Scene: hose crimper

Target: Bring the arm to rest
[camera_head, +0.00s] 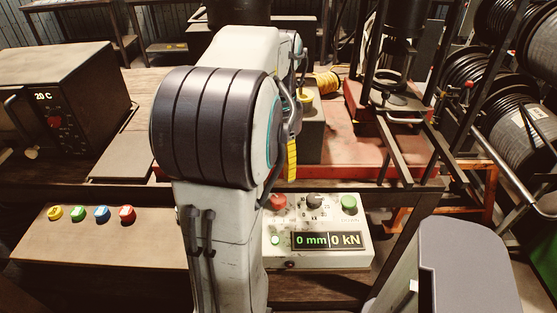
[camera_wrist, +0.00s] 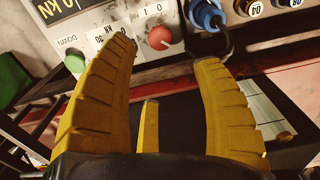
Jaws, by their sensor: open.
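My arm stands upright in the middle of the head view, its dark ribbed joint in front of the bench. In the wrist view my gripper (camera_wrist: 165,55) has its yellow ribbed fingers spread apart, with nothing held between them. A shorter yellow piece shows lower down between them. Beyond the fingertips is a white control panel (camera_wrist: 190,45) with a red knob (camera_wrist: 160,38) and a blue plug (camera_wrist: 206,16) on a black cable. I cannot tell whether a fingertip touches the panel. In the head view a yellow ribbed piece (camera_head: 291,160) shows beside my arm, probably a finger; the rest is hidden.
A control box (camera_head: 318,262) reading 0 mm and 0 kN stands right of my arm. A dark oven-like box (camera_head: 70,95) is at left, above a panel of coloured buttons (camera_head: 100,250). A press frame (camera_head: 395,100) and hose reels (camera_head: 495,75) stand back right.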

